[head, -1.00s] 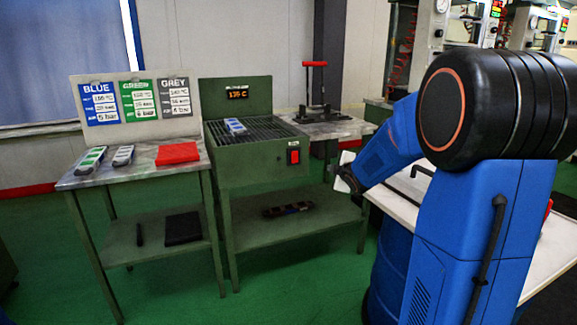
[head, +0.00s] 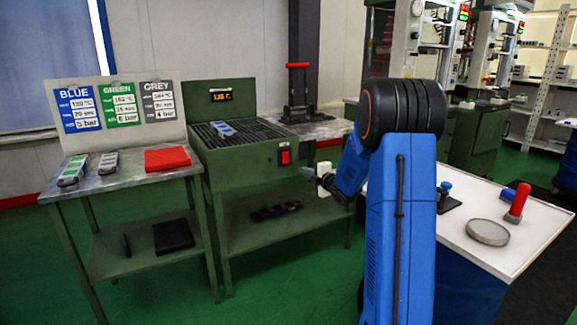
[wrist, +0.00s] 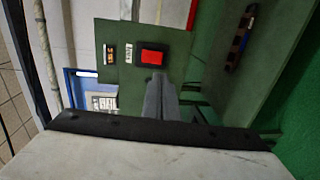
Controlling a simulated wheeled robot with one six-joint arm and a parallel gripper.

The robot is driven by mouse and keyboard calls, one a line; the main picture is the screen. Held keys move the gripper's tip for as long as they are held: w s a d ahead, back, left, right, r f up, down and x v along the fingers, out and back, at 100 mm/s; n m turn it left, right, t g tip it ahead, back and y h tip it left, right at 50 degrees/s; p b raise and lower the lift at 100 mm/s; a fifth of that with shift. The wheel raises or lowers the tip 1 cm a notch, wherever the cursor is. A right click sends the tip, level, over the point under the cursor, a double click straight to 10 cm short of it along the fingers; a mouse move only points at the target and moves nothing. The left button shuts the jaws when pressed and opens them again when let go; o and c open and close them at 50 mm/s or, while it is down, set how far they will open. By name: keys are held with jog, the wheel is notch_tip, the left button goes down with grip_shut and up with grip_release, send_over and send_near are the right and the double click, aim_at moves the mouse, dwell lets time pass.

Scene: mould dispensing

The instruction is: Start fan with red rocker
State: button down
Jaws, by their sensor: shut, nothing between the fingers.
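The red rocker (head: 286,157) sits in a dark frame on the front right of the green fan bench (head: 240,172). In the wrist view the rocker (wrist: 152,57) lies just beyond my fingertips, with a small white label beside it. My gripper (head: 308,172) is shut and empty, pointing left toward the bench front, a little right of and below the rocker. In the wrist view my gripper (wrist: 158,82) shows its closed fingers just short of the rocker; they look apart from it, though contact is hard to judge.
A grey mould (head: 223,129) lies on the bench's slatted top. A toggle press (head: 299,90) stands behind. A white table (head: 470,250) with a round dish (head: 487,232) is at right.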

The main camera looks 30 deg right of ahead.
aim_at(286, 162)
jog(key=w, duration=0.4)
jog(key=w+f, duration=0.1)
jog(key=w, duration=0.9)
jog(key=shift+a+f, duration=0.25)
jog(key=shift+f, duration=0.1)
